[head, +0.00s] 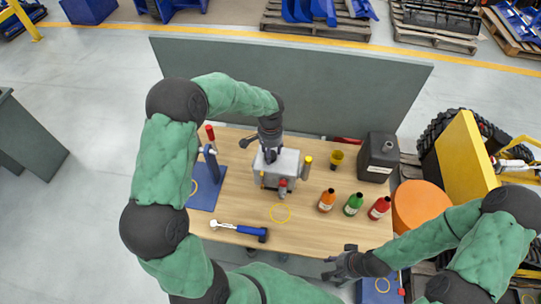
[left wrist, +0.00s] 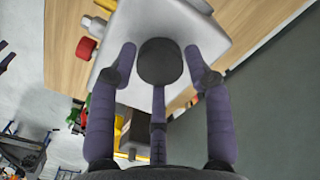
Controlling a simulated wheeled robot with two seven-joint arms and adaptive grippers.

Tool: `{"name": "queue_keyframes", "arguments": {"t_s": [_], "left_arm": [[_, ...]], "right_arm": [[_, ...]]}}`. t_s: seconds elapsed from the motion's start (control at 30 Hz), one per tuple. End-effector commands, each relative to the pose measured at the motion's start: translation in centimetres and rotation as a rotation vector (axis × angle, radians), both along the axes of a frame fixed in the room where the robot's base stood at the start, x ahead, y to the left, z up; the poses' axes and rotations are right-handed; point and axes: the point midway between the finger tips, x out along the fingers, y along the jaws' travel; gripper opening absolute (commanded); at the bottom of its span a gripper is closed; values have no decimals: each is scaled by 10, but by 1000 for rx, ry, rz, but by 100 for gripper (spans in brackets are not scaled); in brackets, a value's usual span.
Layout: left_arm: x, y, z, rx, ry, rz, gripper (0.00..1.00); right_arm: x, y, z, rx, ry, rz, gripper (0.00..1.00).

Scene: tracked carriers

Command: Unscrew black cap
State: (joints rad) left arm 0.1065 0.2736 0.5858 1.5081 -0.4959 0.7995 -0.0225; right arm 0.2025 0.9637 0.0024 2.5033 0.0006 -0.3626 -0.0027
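The black cap (left wrist: 160,60) is round and sits on top of a light grey metal box (left wrist: 225,22). In the head view the grey box (head: 288,165) stands at the middle of the wooden table, and my arm hides the cap. My left gripper (head: 270,155) points down over the box. In the left wrist view its three purple-grey fingers (left wrist: 160,55) are spread around the cap, with narrow gaps at the left and right fingertips. My right gripper (head: 336,263) is empty near the table's front edge, its fingers spread.
Orange (head: 327,200), green (head: 353,204) and red (head: 379,208) bottles stand right of the box. A black canister (head: 378,158) is at the back right. A grey panel (head: 300,85) stands behind the table.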

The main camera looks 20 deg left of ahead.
Motion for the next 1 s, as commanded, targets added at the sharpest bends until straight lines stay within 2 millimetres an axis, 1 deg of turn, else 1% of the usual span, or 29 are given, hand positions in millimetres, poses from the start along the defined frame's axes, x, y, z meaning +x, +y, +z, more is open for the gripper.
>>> {"name": "queue_keyframes", "arguments": {"t_s": [0.17,0.27,0.5,0.8,0.9,1.0], "left_arm": [[0,0,-1,0,-1,9,26],[1,0,-2,-1,-2,75,26],[1,0,-4,-1,-3,363,26],[0,0,-3,-1,-1,718,26],[0,0,-3,-1,0,804,26],[0,0,-2,0,0,846,26]], "right_arm": [[0,0,-1,0,0,0,40],[0,0,-9,0,0,0,40],[0,0,-30,0,0,0,40],[0,0,-50,0,0,0,40],[0,0,-54,0,0,0,40],[0,0,-55,0,0,0,40]]}}
